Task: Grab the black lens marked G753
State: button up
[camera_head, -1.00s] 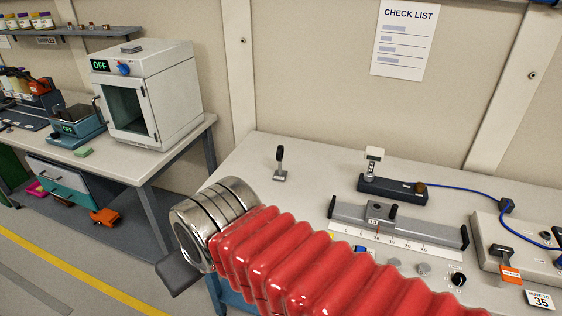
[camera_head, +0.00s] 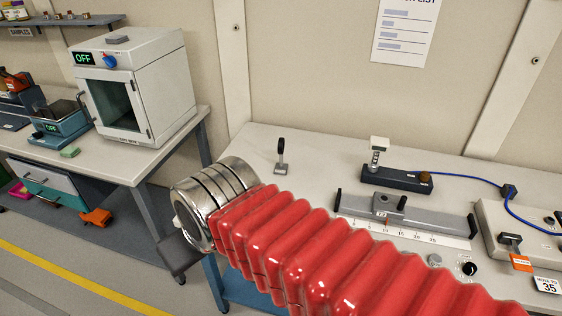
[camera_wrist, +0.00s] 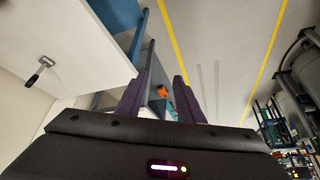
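A small black upright piece on a grey base (camera_head: 281,156) stands on the right-hand white bench, behind my arm. It may be the black lens, but no G753 mark is readable on it. It also shows in the wrist view, at the left on the white surface (camera_wrist: 38,72). My gripper (camera_wrist: 164,82) has its two dark fingers apart with nothing held between them. In the head view only a dark part of my gripper (camera_head: 178,252) shows, low at the bench's left end. My red arm cover hides part of the bench.
A grey rail with a scale (camera_head: 400,213), a black device with a blue cable (camera_head: 396,180) and a control box (camera_head: 520,240) stand on the right-hand bench (camera_head: 325,160). A white oven reading OFF (camera_head: 130,85) is on the left bench. Floor shows between the benches.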

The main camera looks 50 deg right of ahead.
jog(key=w+d+f+m+g+y, duration=0.1)
jog(key=w+d+f+m+y, duration=0.15)
jog(key=w+m, duration=0.3)
jog(key=w+d+f+m+y, duration=0.1)
jog(key=w+d+m, duration=0.2)
jog(key=w+m, duration=0.25)
jog(key=m+t+h, duration=0.3)
jog(key=m+t, duration=0.6)
jog(key=m, duration=1.6)
send_near(281, 155)
jog(key=s+f, duration=0.3)
jog(key=shift+d, duration=0.4)
jog(key=shift+w, duration=0.1)
jog(key=shift+n, duration=0.3)
jog(key=x, duration=0.8)
jog(key=shift+w+f, duration=0.2)
